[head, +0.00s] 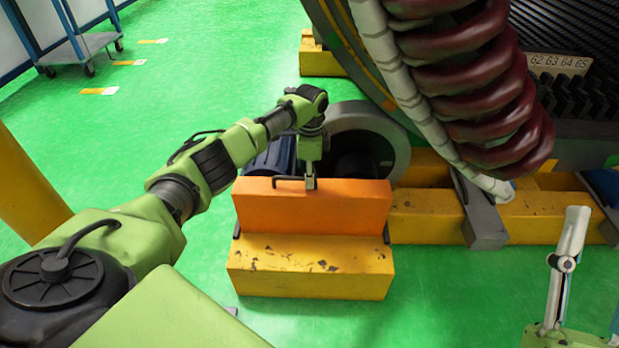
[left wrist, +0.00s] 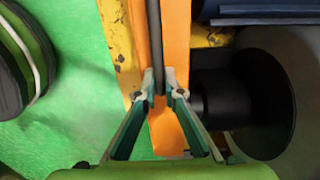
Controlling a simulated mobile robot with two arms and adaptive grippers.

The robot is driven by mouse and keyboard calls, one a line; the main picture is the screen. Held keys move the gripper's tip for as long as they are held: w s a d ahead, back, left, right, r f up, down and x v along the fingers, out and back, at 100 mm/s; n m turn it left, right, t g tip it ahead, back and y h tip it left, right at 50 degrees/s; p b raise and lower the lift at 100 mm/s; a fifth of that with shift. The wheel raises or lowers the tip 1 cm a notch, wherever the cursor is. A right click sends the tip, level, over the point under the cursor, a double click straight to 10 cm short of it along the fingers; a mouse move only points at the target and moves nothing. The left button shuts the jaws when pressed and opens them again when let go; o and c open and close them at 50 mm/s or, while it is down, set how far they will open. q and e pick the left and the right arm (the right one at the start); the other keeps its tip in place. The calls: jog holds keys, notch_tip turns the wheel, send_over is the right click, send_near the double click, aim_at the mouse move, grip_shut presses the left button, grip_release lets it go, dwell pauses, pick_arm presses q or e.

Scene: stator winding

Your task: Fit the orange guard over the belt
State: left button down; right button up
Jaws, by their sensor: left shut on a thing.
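The orange guard (head: 318,210) stands upright along the back of a worn yellow block (head: 310,268), in front of a grey wheel (head: 398,140). In the left wrist view, the guard's orange top (left wrist: 166,130) lies under the fingers. My left gripper (head: 310,184) is shut on the guard's dark handle bar (head: 284,180), which also runs between the fingertips in the left wrist view (left wrist: 154,45). I cannot make out the belt; the guard and gripper hide part of the space behind. Part of my right gripper (head: 571,255) shows at the lower right, cut off by the edge.
A dark blue motor (head: 272,158) sits behind the guard on the left. Dark red coils (head: 490,90) and the big stator rise behind right, over yellow beams (head: 535,210). A blue cart (head: 75,48) is far left. The green floor in front is clear.

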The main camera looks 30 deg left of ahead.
pick_arm(q)
jog(key=shift+w+f, duration=0.1)
jog(key=shift+f, duration=0.05)
pick_arm(e)
jog(key=shift+s+r, duration=0.2)
jog(key=shift+s, duration=0.05)
pick_arm(q)
jog(key=c, duration=2.1)
grip_release()
jog(key=shift+f, duration=0.15)
notch_tip(320, 180, up, 12)
jog(key=shift+r, duration=0.15)
pick_arm(e)
jog(key=shift+s, duration=0.1)
